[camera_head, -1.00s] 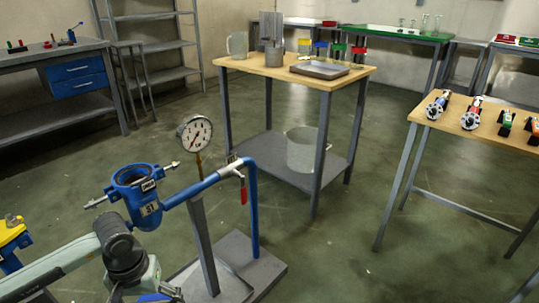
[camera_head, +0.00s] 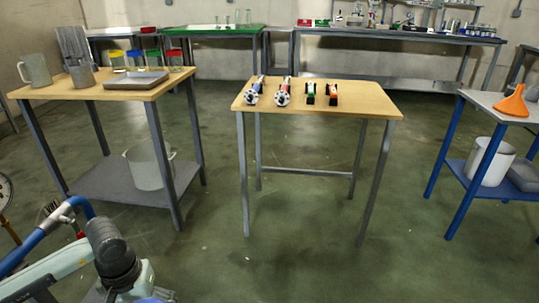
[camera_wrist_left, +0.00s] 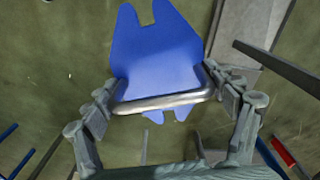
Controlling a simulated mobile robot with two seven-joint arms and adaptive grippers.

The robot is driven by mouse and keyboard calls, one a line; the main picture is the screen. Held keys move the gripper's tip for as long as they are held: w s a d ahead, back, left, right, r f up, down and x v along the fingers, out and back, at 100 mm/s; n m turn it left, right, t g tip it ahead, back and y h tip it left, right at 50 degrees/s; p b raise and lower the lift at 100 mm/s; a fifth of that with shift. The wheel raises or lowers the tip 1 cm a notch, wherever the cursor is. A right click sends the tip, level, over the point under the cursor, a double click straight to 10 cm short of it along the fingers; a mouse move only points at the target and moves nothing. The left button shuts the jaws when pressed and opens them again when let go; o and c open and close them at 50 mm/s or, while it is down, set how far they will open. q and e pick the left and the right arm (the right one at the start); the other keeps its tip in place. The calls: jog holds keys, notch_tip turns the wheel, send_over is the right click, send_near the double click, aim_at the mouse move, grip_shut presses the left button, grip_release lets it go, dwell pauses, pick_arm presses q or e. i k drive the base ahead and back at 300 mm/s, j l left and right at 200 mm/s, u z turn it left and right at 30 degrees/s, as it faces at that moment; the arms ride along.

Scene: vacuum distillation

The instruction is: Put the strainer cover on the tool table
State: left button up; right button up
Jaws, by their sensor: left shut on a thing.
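The strainer cover (camera_wrist_left: 160,55) is a flat blue plate with notched ends and a silver bar across it. My left gripper (camera_wrist_left: 162,88) is shut on it at the bar and holds it above the green floor. In the head view my left arm comes in at the lower left, and the gripper is out of frame. The tool table (camera_head: 350,98) has a light wooden top and grey legs, and stands in the middle. Several tools lie along its back left part, among them a red-and-silver one (camera_head: 284,92). The front and right of its top are bare. My right gripper is not in view.
A second wooden table (camera_head: 100,93) at the left holds a tray (camera_head: 136,84), jugs and colored-lid jars. A blue-legged table (camera_head: 497,103) with an orange funnel (camera_head: 511,103) stands at the right. Blue piping (camera_head: 37,243) is at the lower left. Floor before the tool table is clear.

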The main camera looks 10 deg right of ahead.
aim_at(363, 92)
jog(key=z, duration=0.35)
jog(key=i+z, duration=0.15)
jog(key=z, duration=0.25)
jog(key=i+z, duration=0.1)
jog(key=z, duration=0.25)
jog(key=i+j+z, duration=0.1)
jog(key=z, duration=0.35)
jog(key=i+j+z, duration=0.2)
jog(key=z, duration=0.2)
jog(key=i+j+z, duration=0.3)
jog(key=i+j, duration=0.25)
jog(key=j, duration=0.1)
